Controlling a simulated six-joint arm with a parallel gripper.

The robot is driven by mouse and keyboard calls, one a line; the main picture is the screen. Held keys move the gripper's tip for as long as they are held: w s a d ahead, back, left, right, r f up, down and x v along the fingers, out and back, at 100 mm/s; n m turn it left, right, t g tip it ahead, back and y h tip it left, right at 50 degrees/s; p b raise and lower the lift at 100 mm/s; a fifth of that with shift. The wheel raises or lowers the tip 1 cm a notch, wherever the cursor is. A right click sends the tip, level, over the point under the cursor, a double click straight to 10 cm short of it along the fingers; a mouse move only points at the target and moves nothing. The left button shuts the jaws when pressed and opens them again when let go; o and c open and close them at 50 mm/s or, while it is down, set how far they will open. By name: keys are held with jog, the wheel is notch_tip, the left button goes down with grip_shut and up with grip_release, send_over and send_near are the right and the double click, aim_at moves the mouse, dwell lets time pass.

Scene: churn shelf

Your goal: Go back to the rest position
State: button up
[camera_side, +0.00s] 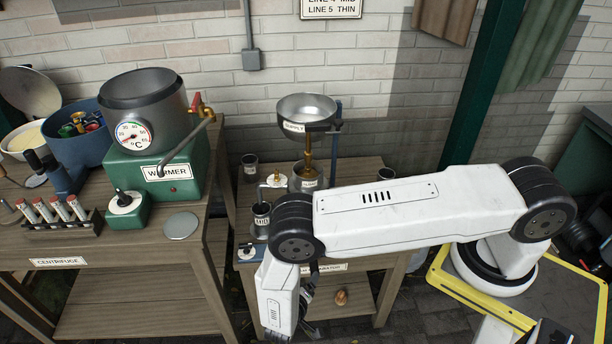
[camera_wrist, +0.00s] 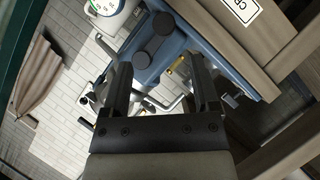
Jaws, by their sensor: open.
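My gripper (camera_wrist: 163,78) shows in the wrist view with its two dark fingers spread apart. Nothing sits between the fingertips; a blue machine with round dark knobs (camera_wrist: 153,40) and some metal cranks lie beyond them. In the side view my arm reaches left from its base and bends down at the front of the small wooden bench (camera_side: 375,175). There my gripper is mostly hidden behind my own white wrist link, with only dark parts showing.
The small bench carries a metal supply bowl (camera_side: 307,110) on a stand and several dark cups. At left, a larger bench holds a green warmer (camera_side: 180,160) with a metal pot, a tube rack (camera_side: 55,218) and a blue tub (camera_side: 80,145). A brown object (camera_side: 341,297) lies low down.

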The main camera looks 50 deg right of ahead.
jog(key=s+d+r+n+y, duration=0.1)
jog(key=r+y, duration=0.3)
jog(key=r, duration=0.7)
jog(key=s+d+r+n+g+y, duration=0.1)
jog(key=s+d+r+y, duration=0.1)
jog(key=r, duration=0.9)
jog(key=s+d+r+n+y, duration=0.1)
jog(key=d+r+y, duration=0.3)
jog(key=r, duration=0.8)
jog(key=shift+s+n+g+y, duration=0.4)
jog(key=shift+s+y, duration=0.2)
jog(key=shift+y, duration=0.7)
jog(key=shift+a+f, duration=0.1)
jog(key=w+a+f+m+h, duration=0.1)
jog(key=f+h, duration=0.3)
jog(key=f, duration=0.7)
jog(key=w+a+f+m+t+h, duration=0.1)
jog(key=a+f+h, duration=0.3)
jog(key=f, duration=0.8)
jog(key=w+a+f+m+t+h, duration=0.1)
jog(key=f+h, duration=0.3)
jog(key=f, duration=0.7)
jog(key=shift+w+a+f+m+h, duration=0.2)
jog(key=shift+w+a+m+h, duration=0.15)
jog(key=shift+w+a, duration=0.5)
